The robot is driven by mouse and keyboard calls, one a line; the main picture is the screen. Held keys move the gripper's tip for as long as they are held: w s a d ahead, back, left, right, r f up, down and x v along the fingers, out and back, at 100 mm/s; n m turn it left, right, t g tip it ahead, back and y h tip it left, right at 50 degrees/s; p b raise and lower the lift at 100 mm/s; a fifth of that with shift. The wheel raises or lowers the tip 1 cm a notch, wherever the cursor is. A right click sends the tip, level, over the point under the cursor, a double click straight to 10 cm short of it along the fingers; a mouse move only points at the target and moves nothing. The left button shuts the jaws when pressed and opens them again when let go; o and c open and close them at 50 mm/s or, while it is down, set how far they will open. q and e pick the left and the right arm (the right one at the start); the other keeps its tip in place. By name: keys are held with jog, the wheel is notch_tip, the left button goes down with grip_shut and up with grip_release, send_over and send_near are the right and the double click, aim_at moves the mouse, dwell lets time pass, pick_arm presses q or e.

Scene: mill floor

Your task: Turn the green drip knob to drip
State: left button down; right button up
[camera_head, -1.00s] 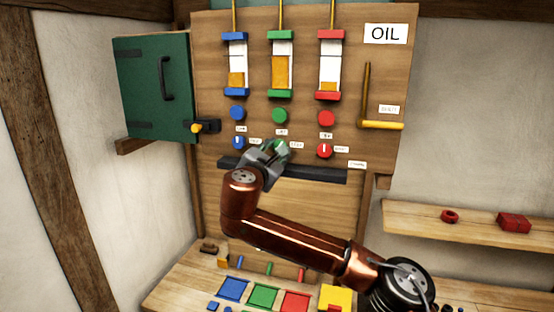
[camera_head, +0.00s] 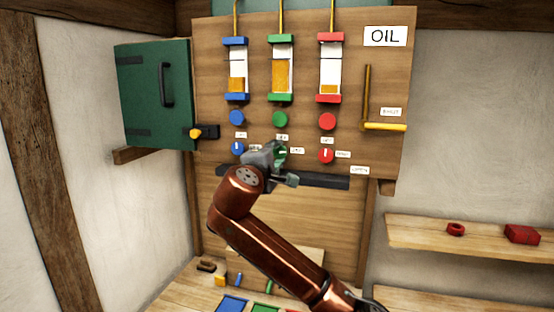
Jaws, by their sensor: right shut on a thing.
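The green drip knob (camera_head: 282,154) is on the wooden oil board, between the blue knob (camera_head: 237,149) and the red knob (camera_head: 326,155) in the lower row. My right gripper (camera_head: 279,157) is shut on the green knob and hides much of it. A pale mark shows on the visible part of the knob; its exact direction is hard to read. Small labels sit beside the knobs, too small to read surely. My left gripper is not in view.
A dark ledge (camera_head: 323,180) runs just below the lower knobs. Above are round blue, green and red buttons (camera_head: 327,121) and oil gauges. A yellow-handled lever (camera_head: 384,127) is at right, a green cabinet door (camera_head: 155,95) at left. A shelf (camera_head: 425,233) holds red parts.

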jog(key=shift+f+m, duration=0.1)
jog(key=shift+m, duration=0.7)
jog(key=o, duration=1.1)
jog(key=shift+o, duration=0.2)
jog(key=v, duration=1.2)
